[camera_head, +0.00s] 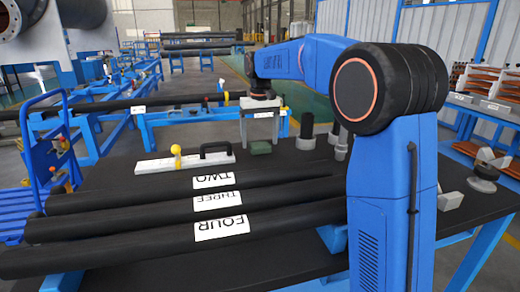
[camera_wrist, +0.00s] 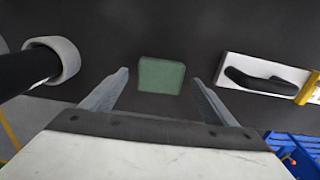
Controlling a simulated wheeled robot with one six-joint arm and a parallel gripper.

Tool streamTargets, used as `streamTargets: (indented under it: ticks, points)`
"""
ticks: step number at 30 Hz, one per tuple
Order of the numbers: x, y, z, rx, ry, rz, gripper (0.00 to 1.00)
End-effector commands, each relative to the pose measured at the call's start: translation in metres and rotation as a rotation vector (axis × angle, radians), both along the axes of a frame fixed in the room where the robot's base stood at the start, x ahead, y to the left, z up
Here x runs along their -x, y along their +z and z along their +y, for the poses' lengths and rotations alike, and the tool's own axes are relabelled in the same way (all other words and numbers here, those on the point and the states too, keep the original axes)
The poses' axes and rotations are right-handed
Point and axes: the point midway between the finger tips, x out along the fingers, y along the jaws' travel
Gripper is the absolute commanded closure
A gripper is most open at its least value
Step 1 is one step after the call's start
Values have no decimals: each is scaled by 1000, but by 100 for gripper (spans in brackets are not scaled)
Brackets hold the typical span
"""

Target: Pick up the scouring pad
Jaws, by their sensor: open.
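The scouring pad (camera_wrist: 161,76) is a small green block lying flat on the dark tabletop. In the wrist view it sits just beyond the fingertips, roughly centred between them. In the head view the pad (camera_head: 260,148) lies on the table beneath my gripper (camera_head: 260,140). My gripper also shows in the wrist view (camera_wrist: 159,76), with its two grey fingers spread apart. Nothing is between the fingers, and the pad looks untouched. How high the fingertips are above the table is hard to tell.
A white board with a black handle (camera_head: 185,161) lies left of the pad. A dark cylinder with a pale collar (camera_head: 306,134) stands to its right. Several labelled black pipes (camera_head: 130,222) lie nearer on the table (camera_head: 290,264). Blue racks stand behind.

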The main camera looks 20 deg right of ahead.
Motion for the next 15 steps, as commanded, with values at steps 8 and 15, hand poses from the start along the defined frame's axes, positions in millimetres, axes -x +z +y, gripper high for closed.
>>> streamTargets:
  ticks: [8, 15]
  points:
    - [1, -19, 0, 0, 0, 1, 20]
    - [1, -18, 0, 0, 0, 0, 36]
